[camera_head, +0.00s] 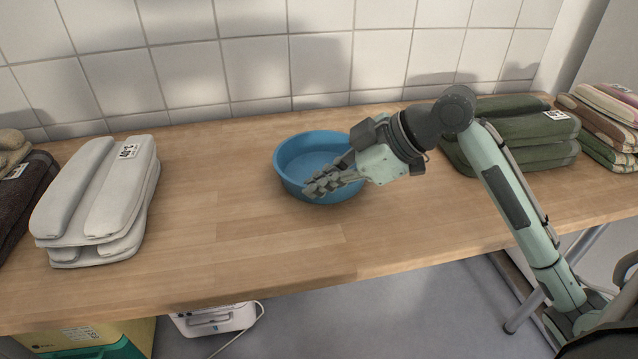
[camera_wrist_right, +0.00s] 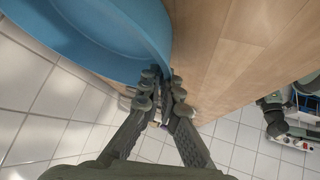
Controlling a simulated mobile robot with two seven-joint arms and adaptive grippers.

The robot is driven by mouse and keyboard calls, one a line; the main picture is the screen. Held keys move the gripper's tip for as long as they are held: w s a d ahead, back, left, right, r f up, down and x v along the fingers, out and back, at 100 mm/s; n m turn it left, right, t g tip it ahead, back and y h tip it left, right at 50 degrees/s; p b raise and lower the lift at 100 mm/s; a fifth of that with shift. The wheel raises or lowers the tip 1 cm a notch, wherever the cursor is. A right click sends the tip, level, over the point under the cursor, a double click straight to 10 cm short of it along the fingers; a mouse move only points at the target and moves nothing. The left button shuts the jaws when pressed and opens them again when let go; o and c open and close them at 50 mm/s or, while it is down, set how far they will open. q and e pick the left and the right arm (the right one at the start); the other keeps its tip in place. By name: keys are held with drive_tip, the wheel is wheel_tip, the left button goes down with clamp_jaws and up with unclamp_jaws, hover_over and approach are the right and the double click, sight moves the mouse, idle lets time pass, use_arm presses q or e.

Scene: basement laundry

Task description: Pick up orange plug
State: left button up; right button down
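I cannot make out an orange plug in either view. My right gripper (camera_head: 318,190) is over the front part of the blue basin (camera_head: 292,183), and its fingers hide some of the basin's inside and rim. In the right wrist view the fingertips of this gripper (camera_wrist_right: 162,82) are close together beside the basin's rim (camera_wrist_right: 150,28). Only a narrow gap shows between them. I cannot tell whether they touch the rim or hold anything small. My left gripper is in neither view.
The basin stands on a wooden table (camera_head: 225,225). White folded towels (camera_head: 105,190) lie left, dark ones (camera_head: 25,205) farther left. Green towels (camera_head: 535,140) and striped towels (camera_head: 605,130) lie right. A tiled wall (camera_head: 320,60) is behind. The table is clear at front centre.

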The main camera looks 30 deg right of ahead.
drive_tip(key=c, duration=1.7)
unclamp_jaws()
